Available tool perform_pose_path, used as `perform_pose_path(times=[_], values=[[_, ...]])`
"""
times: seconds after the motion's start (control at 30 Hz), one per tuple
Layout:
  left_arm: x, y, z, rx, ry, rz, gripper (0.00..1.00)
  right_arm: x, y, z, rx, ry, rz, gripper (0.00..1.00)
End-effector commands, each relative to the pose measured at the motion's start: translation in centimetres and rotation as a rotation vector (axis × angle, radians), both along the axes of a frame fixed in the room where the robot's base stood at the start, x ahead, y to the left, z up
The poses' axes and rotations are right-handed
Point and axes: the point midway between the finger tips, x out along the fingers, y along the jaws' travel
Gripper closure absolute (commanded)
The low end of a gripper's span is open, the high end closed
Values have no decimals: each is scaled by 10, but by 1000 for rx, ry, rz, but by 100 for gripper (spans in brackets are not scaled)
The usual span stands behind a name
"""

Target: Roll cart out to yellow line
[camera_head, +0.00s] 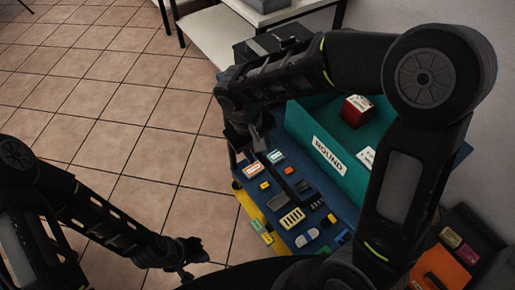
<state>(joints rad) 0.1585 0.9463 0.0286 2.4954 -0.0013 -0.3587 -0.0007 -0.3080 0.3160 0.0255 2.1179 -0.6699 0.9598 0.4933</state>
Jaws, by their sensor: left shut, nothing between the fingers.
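A blue-topped cart (323,238) stands right of centre, with several small coloured pieces on its top. A teal bin or raised panel labelled ROUND (300,130) is at its back right. A yellow strip (250,207) shows along the cart's left edge; I cannot tell whether it is part of the cart or a floor line. My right gripper (255,143) is over the cart's far left corner; its fingers are dark and partly hidden, and contact is unclear. My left gripper (188,268) is shut and empty, low over the floor left of the cart.
The tiled floor (110,90) left of the cart is clear. A white table (275,12) with dark legs stands at the back. A red box (356,110) sits in the teal part. A dark case with an orange item (440,272) is at lower right, near the wall.

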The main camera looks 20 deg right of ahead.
Motion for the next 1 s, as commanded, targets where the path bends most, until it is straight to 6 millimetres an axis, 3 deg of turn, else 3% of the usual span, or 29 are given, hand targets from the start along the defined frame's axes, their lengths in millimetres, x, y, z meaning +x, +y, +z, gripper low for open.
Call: perform_pose_path(times=[0.3,0.73,1.0], values=[[0,0,0,0,0,0,100,1,1,5,1,-3,1,62],[0,0,4,0,0,0,100,-2,13,66,1,-5,0,62],[0,0,4,0,0,0,100,-4,15,77,0,0,0,62]])
